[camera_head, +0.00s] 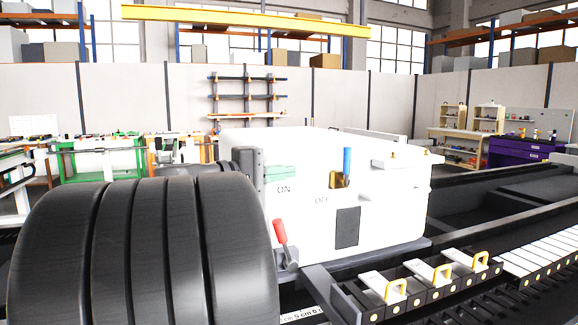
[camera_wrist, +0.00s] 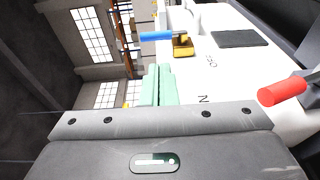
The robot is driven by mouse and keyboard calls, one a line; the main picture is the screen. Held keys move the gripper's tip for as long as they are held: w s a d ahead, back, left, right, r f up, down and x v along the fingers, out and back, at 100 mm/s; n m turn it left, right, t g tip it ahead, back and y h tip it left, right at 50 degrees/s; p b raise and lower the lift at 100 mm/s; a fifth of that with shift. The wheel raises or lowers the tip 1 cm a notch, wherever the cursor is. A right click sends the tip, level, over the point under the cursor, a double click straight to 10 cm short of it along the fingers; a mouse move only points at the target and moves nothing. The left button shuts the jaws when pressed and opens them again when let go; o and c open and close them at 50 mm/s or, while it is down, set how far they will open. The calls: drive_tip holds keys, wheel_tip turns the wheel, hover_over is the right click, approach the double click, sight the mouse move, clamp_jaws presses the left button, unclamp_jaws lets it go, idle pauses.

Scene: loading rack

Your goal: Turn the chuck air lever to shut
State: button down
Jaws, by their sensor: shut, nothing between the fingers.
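A blue lever (camera_head: 347,161) on a brass valve body (camera_head: 337,181) stands upright on the white machine housing (camera_head: 390,210). The lever (camera_wrist: 156,36) and its brass body (camera_wrist: 182,48) also show in the wrist view, beyond my fingertips. The printed words ON and OFF are on the housing to the left of and below the valve. My gripper (camera_head: 297,171) is left of the blue lever, with its green fingers together and apart from the lever. In the wrist view my gripper (camera_wrist: 158,68) is shut and empty.
A red-handled lever (camera_head: 280,232) sticks up at the housing's lower left corner; it shows at the right in the wrist view (camera_wrist: 282,91). A dark panel (camera_head: 347,227) is on the housing below the valve. Yellow-handled blocks (camera_head: 434,272) line the front right.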

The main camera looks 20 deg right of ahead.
drive_tip(key=p, duration=0.1)
approach(344, 159)
drive_tip(key=x, duration=0.7)
drive_tip(key=shift+f, duration=0.1)
idle(0.4)
